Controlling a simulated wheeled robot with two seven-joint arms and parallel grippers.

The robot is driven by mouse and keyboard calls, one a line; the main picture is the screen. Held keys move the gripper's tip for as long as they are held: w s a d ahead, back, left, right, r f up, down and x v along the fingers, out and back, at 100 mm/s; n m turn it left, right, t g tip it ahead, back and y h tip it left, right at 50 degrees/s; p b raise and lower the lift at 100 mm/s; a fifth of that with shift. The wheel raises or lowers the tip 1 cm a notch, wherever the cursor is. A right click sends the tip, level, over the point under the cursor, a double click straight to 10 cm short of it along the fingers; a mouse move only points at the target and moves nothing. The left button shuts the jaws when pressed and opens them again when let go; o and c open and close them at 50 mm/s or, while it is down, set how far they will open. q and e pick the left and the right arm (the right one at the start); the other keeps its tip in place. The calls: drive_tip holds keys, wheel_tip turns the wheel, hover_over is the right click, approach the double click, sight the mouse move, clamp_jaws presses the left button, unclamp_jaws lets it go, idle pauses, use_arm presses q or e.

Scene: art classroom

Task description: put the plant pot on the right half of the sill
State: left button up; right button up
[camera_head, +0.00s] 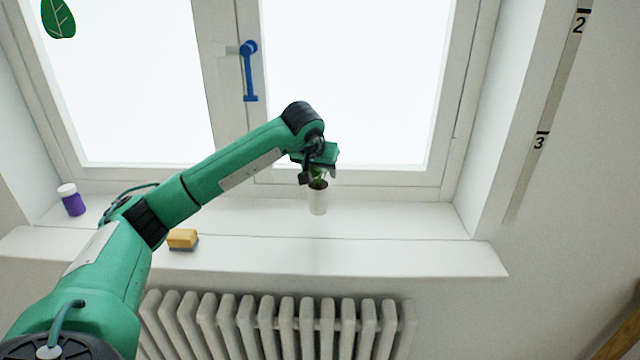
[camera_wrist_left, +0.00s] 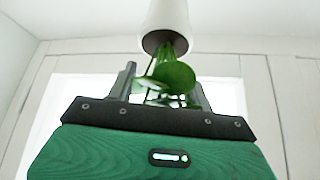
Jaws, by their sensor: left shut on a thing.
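The plant pot (camera_head: 318,202) is small and white with green leaves. In the head view it is upright over the right half of the white sill (camera_head: 400,250); I cannot tell whether its base touches the sill. My left gripper (camera_head: 316,178) is at the top of the pot, shut on the plant pot, and hides part of the leaves. In the left wrist view the pot (camera_wrist_left: 166,20) appears upside down beyond the gripper (camera_wrist_left: 158,82), with leaves between the fingers. My right gripper is not in view.
A yellow sponge (camera_head: 183,238) lies on the sill under my left arm. A purple jar with a white lid (camera_head: 72,202) stands at the sill's left end. The window with a blue handle (camera_head: 249,72) is behind. The sill's right end is clear. A radiator (camera_head: 270,325) is below.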

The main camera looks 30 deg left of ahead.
sight(319, 186)
use_arm(q)
drive_tip(key=shift+f, duration=0.85)
wheel_tip(319, 186, down, 3)
drive_tip(key=shift+p, duration=0.45)
drive_tip(key=shift+f, duration=0.2)
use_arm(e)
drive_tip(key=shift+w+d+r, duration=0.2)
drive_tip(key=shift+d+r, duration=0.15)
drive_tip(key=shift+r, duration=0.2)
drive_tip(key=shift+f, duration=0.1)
use_arm(q)
drive_tip(key=shift+f, duration=0.2)
drive_tip(key=o, duration=1.5)
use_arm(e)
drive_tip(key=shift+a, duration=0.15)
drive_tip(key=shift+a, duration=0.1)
